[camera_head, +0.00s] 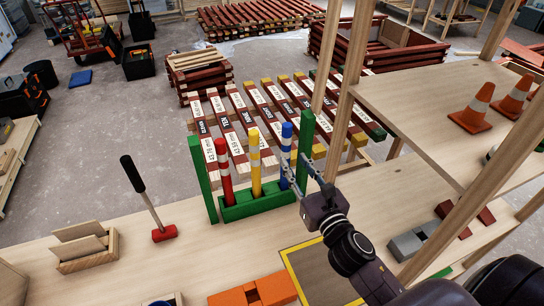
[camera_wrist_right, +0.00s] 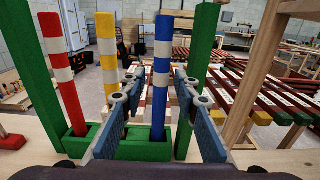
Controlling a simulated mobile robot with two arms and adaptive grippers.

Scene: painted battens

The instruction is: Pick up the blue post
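The blue post (camera_head: 286,142) with white bands stands upright in a green holder (camera_head: 232,213) on the wooden bench, right of a yellow post (camera_head: 255,165) and a red post (camera_head: 224,170). In the right wrist view, the blue post (camera_wrist_right: 161,75) rises between the two fingers of my right gripper (camera_wrist_right: 159,82), with a gap on each side. My right gripper (camera_head: 296,172) is open and comes at the post from the front right. The post's lower part is partly hidden behind a finger in the head view. My left gripper is out of view.
Green uprights stand at both ends of the holder, the right one (camera_head: 305,132) close beside my fingers. A red mallet (camera_head: 164,233) and a wooden box (camera_head: 88,255) are to the left. An orange block (camera_head: 252,292) lies in front. Shelf posts (camera_head: 352,75) rise on the right.

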